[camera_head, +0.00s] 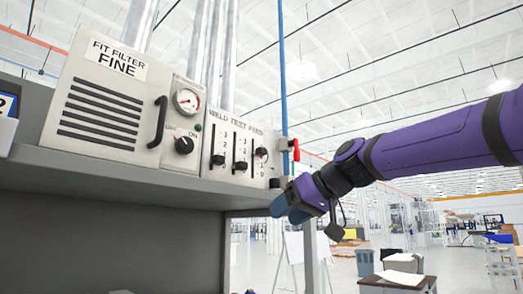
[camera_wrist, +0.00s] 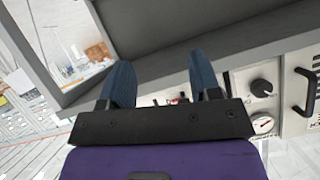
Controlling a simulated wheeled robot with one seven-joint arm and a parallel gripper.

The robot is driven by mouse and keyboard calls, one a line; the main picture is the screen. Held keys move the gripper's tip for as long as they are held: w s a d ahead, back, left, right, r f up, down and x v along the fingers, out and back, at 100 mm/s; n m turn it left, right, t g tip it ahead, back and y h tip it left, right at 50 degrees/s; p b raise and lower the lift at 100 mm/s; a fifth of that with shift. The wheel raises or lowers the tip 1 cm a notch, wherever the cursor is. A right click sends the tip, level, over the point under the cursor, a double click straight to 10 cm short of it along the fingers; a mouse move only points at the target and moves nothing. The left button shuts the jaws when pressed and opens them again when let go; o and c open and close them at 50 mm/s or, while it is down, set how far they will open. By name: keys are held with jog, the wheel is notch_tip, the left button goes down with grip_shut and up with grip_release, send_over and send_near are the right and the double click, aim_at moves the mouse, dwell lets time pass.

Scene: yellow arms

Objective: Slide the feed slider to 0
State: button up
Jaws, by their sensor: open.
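The slider panel (camera_head: 237,148), labelled WELD, TEST and FEED, stands on a grey shelf. The feed slider knob (camera_head: 261,153) is dark and is the rightmost of three. It sits higher on its track than the weld knob (camera_head: 218,160) and the test knob (camera_head: 240,166). The digits beside the feed track are too small to read. My gripper (camera_head: 284,207) is below and right of the panel, near the shelf's right end, apart from the knob. In the wrist view my gripper (camera_wrist: 163,78) is open with nothing between its blue fingers; its body hides most of the slider panel.
A red-handled valve (camera_head: 295,150) on a blue pipe stands just right of the panel. Left are a black dial (camera_head: 184,145), a gauge (camera_head: 187,101) and a black handle (camera_head: 157,122). The shelf edge (camera_head: 130,184) runs below the panels. Open room lies right of the shelf.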

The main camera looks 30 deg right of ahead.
aim_at(261, 149)
jog(key=w+d+r+n+t, duration=0.1)
jog(key=w+d+r+t, duration=0.25)
jog(key=r, duration=0.65)
jog(key=w+d+r+n+t, duration=0.1)
jog(key=w+d+r+t, duration=0.2)
jog(key=r, duration=0.7)
jog(key=shift+g+y, duration=0.4)
jog(key=shift+g, duration=0.05)
jog(key=x, duration=1.2)
jog(key=shift+d+f, duration=0.1)
jog(key=shift+d, duration=0.1)
